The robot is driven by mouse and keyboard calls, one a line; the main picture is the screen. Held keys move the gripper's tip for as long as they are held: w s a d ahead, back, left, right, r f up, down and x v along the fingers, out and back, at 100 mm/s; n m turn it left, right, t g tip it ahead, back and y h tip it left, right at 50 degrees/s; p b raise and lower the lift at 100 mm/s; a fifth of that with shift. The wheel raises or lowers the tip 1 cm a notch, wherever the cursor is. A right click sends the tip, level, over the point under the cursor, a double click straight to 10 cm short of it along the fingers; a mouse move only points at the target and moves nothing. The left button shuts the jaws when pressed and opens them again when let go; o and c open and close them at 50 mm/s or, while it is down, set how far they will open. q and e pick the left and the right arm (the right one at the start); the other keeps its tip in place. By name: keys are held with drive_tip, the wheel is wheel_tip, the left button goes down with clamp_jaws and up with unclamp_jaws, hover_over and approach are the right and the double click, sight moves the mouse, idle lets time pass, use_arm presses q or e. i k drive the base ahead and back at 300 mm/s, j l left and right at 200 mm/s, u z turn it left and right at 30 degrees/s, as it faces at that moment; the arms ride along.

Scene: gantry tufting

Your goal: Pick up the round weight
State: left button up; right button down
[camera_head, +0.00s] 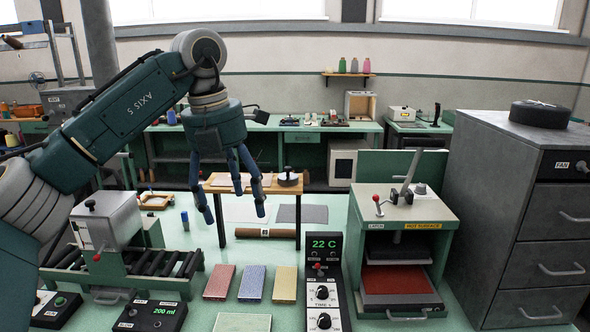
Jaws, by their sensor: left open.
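A dark round weight (289,179) with an upright knob sits at the right end of a small wooden-topped stand (262,187) in the middle of the bench. My left gripper (235,208) hangs from the arm coming in from the left. Its blue fingers point down and are spread apart, with nothing between them. In the picture the fingers overlap the stand, to the left of the weight and apart from it. The exact depth between them is hard to tell. My right gripper does not show.
A press-like machine (403,222) and a grey drawer cabinet (488,200) with a black round object (540,113) on top stand at the right. A temperature control panel (325,280) is in front. Colored blocks (252,283) lie left of it. A roller conveyor (150,262) is at left.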

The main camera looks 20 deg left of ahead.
sight(288, 179)
drive_tip(key=i, duration=1.2)
